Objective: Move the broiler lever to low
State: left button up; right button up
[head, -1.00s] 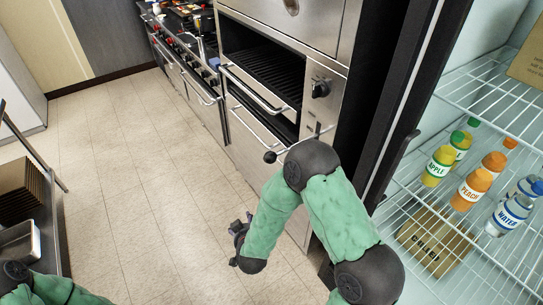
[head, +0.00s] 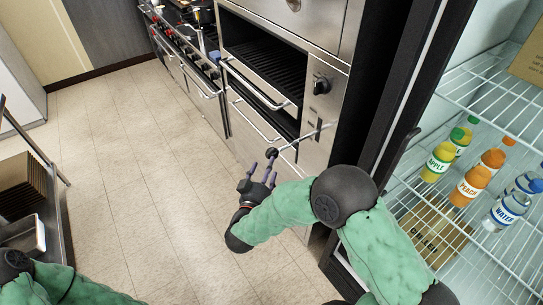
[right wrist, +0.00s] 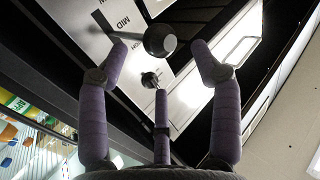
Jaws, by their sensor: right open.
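The broiler lever (head: 300,140) is a thin metal rod that sticks out from a slot in the steel control panel and ends in a black ball knob (head: 271,153). In the right wrist view the knob (right wrist: 160,40) shows ahead, between the spread fingertips. My left gripper is outside the frame; only part of my left arm shows.
Oven racks and handle bars (head: 255,85) lie left of the panel, with a round black dial (head: 321,85) above the lever. An open fridge with bottles (head: 470,187) on wire shelves (head: 500,115) stands at right. The floor (head: 130,160) at left is clear.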

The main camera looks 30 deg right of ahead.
aim_at(271, 155)
jog(key=b+x, duration=0.1)
jog(key=x, duration=0.5)
jog(key=shift+w+d, duration=0.25)
